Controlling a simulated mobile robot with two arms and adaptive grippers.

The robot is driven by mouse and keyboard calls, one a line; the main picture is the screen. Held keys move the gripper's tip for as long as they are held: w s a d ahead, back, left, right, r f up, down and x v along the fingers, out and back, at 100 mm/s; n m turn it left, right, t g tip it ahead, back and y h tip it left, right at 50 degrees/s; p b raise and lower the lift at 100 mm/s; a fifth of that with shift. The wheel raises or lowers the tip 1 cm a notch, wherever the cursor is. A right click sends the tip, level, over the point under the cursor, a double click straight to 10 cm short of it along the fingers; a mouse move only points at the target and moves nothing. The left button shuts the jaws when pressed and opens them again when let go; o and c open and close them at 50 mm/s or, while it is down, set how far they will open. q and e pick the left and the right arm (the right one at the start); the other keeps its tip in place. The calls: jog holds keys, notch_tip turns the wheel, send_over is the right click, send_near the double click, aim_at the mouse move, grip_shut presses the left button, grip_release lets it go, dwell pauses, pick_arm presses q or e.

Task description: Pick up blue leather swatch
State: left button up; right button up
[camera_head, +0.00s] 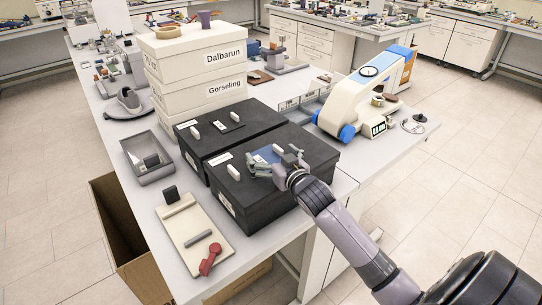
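The blue leather swatch (265,154) lies on top of the front black box (306,150), next to a white handle-like piece. It is partly hidden by my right gripper (268,164), which comes in from the lower right and is at the near edge of the swatch. The grey fingers overlap the swatch in this view. I cannot tell whether they touch it or have closed on it. My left gripper is not in view.
A second black box (218,126) stands behind, with stacked white boxes (195,70) beyond. A white and blue machine (360,95) stands to the right. A grey tray (150,165) and a beige board (185,232) with a red tool (210,259) lie left.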

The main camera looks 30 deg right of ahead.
aim_at(271, 160)
jog(key=c, duration=1.1)
jog(key=shift+r, duration=0.1)
notch_tip(271, 160, up, 20)
jog(key=b, duration=0.1)
dwell(0.6)
